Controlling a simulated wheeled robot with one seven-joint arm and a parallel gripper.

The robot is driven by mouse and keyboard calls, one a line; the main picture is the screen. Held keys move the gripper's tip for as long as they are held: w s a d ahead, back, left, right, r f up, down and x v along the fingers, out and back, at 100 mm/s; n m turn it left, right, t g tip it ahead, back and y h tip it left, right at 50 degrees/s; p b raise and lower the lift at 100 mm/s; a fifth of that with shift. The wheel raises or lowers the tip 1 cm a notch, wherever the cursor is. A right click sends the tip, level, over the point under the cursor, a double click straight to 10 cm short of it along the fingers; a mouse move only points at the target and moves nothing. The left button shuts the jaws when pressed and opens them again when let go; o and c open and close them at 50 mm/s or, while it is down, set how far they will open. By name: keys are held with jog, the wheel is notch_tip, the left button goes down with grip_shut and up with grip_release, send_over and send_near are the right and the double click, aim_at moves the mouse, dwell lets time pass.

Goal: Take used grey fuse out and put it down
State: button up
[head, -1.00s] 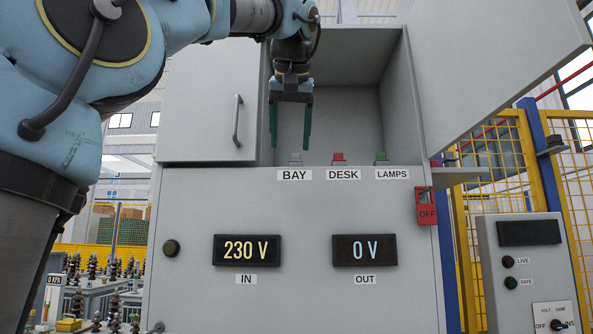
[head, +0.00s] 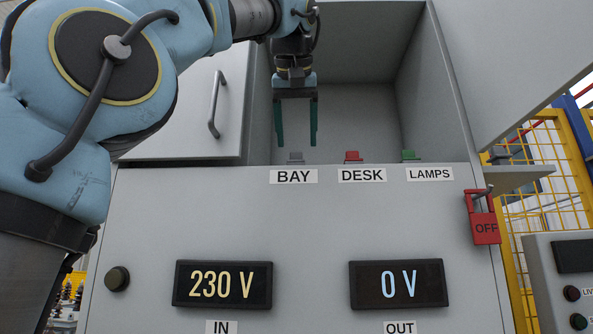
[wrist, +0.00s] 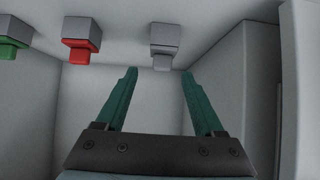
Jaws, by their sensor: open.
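The grey fuse (head: 296,158) sits at the BAY label (head: 294,176), at the front of the open compartment in the cabinet (head: 330,225). In the wrist view the grey fuse (wrist: 165,38) is at the top, just beyond the fingertips and roughly in line with the gap between them. My gripper (head: 296,141) points down inside the opening, above the grey fuse. It is open and empty, and its green fingers (wrist: 159,72) are apart from the fuse. The lower part of the fuse is hidden behind the front panel in the head view.
A red fuse (head: 353,157) at DESK and a green fuse (head: 410,156) at LAMPS stand to the right. A raised door (head: 510,60) hangs at upper right. A red OFF padlock (head: 484,218) is on the right edge. Displays read 230 V (head: 222,284) and 0 V (head: 398,284).

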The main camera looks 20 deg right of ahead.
aim_at(296, 156)
jog(key=x, duration=0.7)
jog(key=shift+w+d+f+p, duration=0.1)
jog(key=shift+w+f+p, duration=0.1)
jog(key=shift+w+p, duration=0.15)
grip_shut()
dwell(0.3)
